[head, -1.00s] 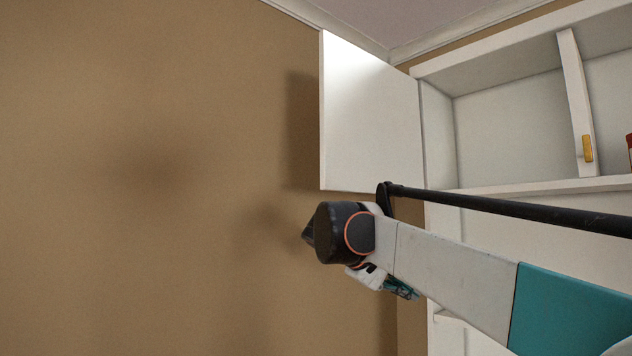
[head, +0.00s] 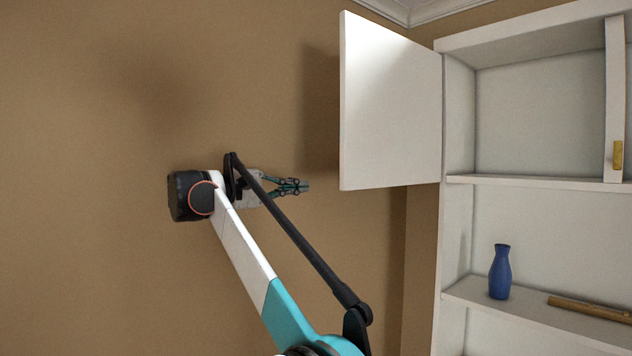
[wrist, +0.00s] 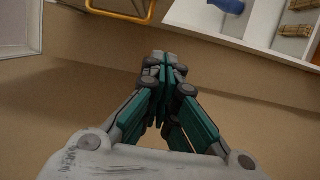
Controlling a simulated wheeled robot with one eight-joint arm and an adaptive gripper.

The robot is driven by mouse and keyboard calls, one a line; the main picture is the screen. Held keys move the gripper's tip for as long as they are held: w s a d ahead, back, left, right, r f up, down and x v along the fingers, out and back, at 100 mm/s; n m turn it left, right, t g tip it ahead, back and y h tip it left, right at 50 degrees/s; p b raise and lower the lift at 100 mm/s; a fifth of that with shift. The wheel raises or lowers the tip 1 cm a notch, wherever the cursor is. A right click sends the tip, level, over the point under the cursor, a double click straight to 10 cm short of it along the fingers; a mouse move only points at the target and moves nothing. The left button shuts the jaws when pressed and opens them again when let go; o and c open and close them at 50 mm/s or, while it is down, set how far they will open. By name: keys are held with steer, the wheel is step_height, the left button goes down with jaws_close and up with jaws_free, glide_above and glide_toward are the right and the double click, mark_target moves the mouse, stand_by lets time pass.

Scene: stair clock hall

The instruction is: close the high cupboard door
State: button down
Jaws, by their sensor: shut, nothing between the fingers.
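The high cupboard door (head: 390,105) is a plain white panel in the head view. It stands open, swung out to the left from the left side of the white cupboard (head: 458,120). No handle shows on the face I see. My gripper (head: 306,186) is shut and empty, pointing right. In the picture it is left of the door, near the height of its lower edge, with a visible gap. In the wrist view the closed fingertips (wrist: 165,60) show in the middle. A white panel (wrist: 18,25) fills the upper left corner there; I cannot tell if it is the door.
A narrow white upright with a brass handle (head: 617,155) stands at the cupboard's right. Lower shelves hold a blue vase (head: 500,272) and a wooden rod (head: 590,309). A yellow frame (wrist: 120,8) shows in the wrist view. The brown wall left of the door is bare.

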mark_target(342, 186)
steer(key=d, duration=1.1)
steer(key=shift+w+p, duration=0.15)
steer(key=shift+p, duration=0.15)
steer(key=shift+s, duration=0.2)
steer(key=shift+s+d, duration=0.1)
steer(key=shift+d, duration=0.05)
